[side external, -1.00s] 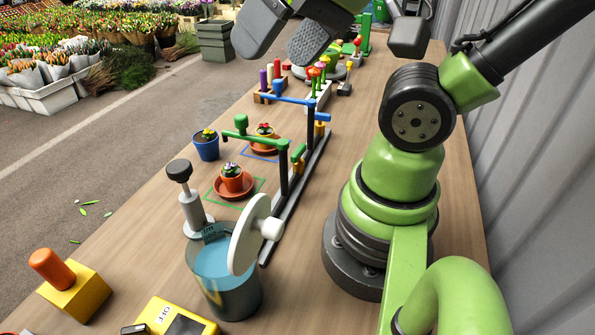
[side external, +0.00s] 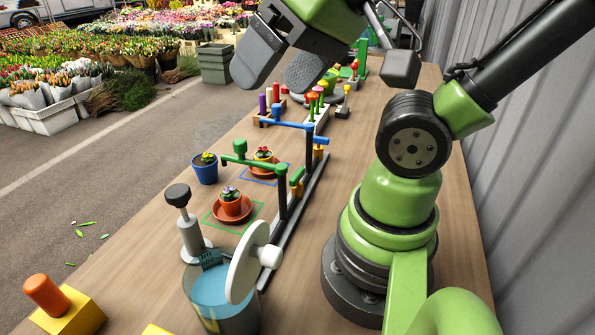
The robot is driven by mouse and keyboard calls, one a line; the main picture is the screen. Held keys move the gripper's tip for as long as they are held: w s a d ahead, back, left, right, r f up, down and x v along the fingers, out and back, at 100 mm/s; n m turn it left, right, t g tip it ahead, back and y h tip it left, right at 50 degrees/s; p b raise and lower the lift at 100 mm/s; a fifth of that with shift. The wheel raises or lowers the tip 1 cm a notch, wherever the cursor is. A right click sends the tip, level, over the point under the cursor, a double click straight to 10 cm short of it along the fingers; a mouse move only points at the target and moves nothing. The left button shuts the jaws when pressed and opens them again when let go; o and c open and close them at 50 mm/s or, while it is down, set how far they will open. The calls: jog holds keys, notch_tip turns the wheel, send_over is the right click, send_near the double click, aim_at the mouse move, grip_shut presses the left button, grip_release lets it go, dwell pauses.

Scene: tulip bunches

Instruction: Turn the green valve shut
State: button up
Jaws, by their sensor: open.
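The green tap (side external: 255,163) is a green pipe with a round green knob (side external: 240,147) on top, reaching left from a dark post. A small green-and-yellow fitting (side external: 297,180) sits on the right of that post. The tap's spout points down near a terracotta pot with a flower (side external: 230,203) on a saucer, inside a green square outline. My gripper (side external: 276,78) is at the top middle, its two grey fingers wide apart and empty. In the picture it is above and beyond the green tap, and clear of it. How far the valve is turned I cannot tell.
A similar blue tap (side external: 287,123) stands just behind, with another potted flower (side external: 263,158). A blue pot (side external: 204,168), a grey plunger (side external: 187,220), a white wheel (side external: 246,262) and a water beaker (side external: 218,302) crowd the front left. Coloured pegs and flowers stand beyond.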

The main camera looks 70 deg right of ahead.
jog(key=w+d+f+g+h, duration=0.2)
jog(key=w+d+f+g, duration=0.1)
jog(key=w+d+f, duration=0.3)
jog(key=n+g, duration=0.3)
jog(key=g, duration=0.1)
send_over(297, 173)
notch_tip(297, 173, down, 10)
notch_tip(297, 173, down, 9)
jog(key=shift+f, duration=0.1)
jog(key=c, duration=0.9)
